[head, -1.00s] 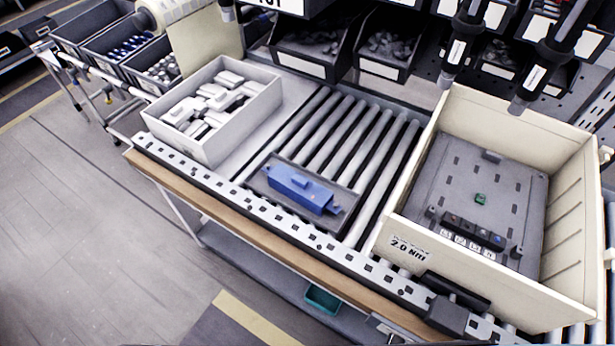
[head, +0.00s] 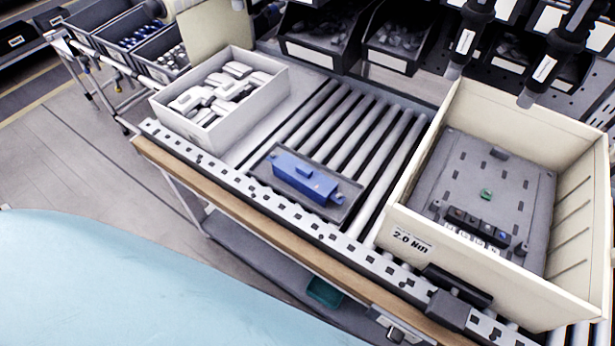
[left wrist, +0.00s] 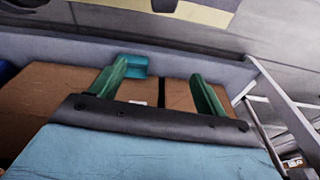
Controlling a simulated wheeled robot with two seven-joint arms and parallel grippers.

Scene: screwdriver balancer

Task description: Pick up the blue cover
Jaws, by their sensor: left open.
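The blue cover (head: 303,177) lies on a dark grey tray (head: 262,170) on the roller conveyor in the head view. It is a long blue block with small tabs. My left gripper (left wrist: 158,88) shows in the left wrist view, its two green fingers apart with nothing between them. In that view it is over a brown board and a grey rail, and the blue cover cannot be made out. My left arm fills the lower left of the head view, and its gripper is out of that frame. My right gripper is in neither view.
A white box (head: 165,118) of white parts stands left of the tray. A large cream bin (head: 545,115) with a grey fixture (head: 480,190) stands on the right. A perforated metal rail (head: 245,190) runs along the front edge. Dark parts bins (head: 310,48) stand behind.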

